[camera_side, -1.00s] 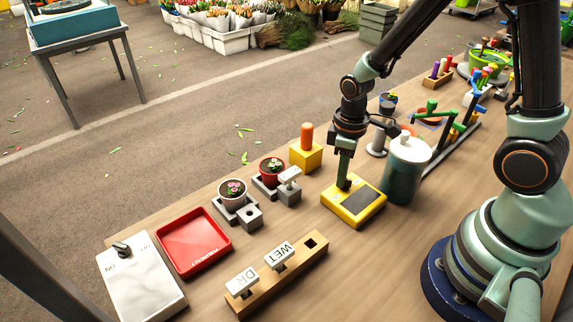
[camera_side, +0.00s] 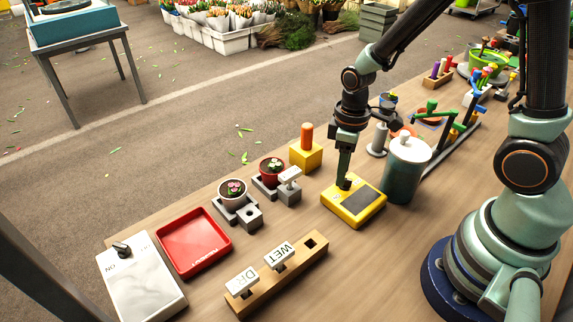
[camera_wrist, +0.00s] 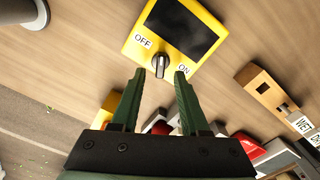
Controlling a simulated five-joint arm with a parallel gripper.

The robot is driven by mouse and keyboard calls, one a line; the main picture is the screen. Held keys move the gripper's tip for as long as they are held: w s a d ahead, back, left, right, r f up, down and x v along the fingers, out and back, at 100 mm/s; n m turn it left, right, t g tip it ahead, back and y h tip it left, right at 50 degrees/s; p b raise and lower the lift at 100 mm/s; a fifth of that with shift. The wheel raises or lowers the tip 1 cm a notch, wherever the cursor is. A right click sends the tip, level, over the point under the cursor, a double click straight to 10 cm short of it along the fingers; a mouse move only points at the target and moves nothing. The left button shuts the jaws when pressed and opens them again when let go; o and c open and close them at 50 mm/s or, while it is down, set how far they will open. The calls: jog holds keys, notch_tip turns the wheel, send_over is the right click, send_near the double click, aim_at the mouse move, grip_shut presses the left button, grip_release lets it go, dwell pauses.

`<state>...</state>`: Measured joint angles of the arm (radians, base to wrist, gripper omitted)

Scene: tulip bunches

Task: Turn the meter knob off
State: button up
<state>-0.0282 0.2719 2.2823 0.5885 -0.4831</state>
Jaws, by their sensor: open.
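The yellow meter (camera_side: 349,213) lies on the bench with a dark screen (camera_side: 364,202) on top. In the wrist view the meter (camera_wrist: 134,50) shows its dark knob (camera_wrist: 160,66) between the OFF label on the left and the ON label on the right. I cannot tell for sure which label the knob points at. My gripper (camera_wrist: 160,74) is open, with one finger on each side of the knob near its lower end. I cannot tell whether they touch it. In the side view my gripper (camera_side: 345,184) is low over the meter and hides the knob.
A dark green canister (camera_side: 404,172) stands close behind the meter. A wooden sign rack (camera_side: 290,272), red tray (camera_side: 194,243) and white switch box (camera_side: 147,285) are nearer the front.

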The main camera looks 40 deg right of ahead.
notch_tip(320, 180, up, 11)
jog(key=shift+f, duration=0.15)
dwell(0.4)
jog(key=s+r+m+t, duration=0.3)
jog(key=r+m+t, duration=0.2)
jog(key=r, duration=0.4)
jog(key=shift+s+d+m+t, duration=0.2)
jog(key=shift+d+m+t, duration=0.1)
jog(key=shift+d+m, duration=0.15)
dwell(0.4)
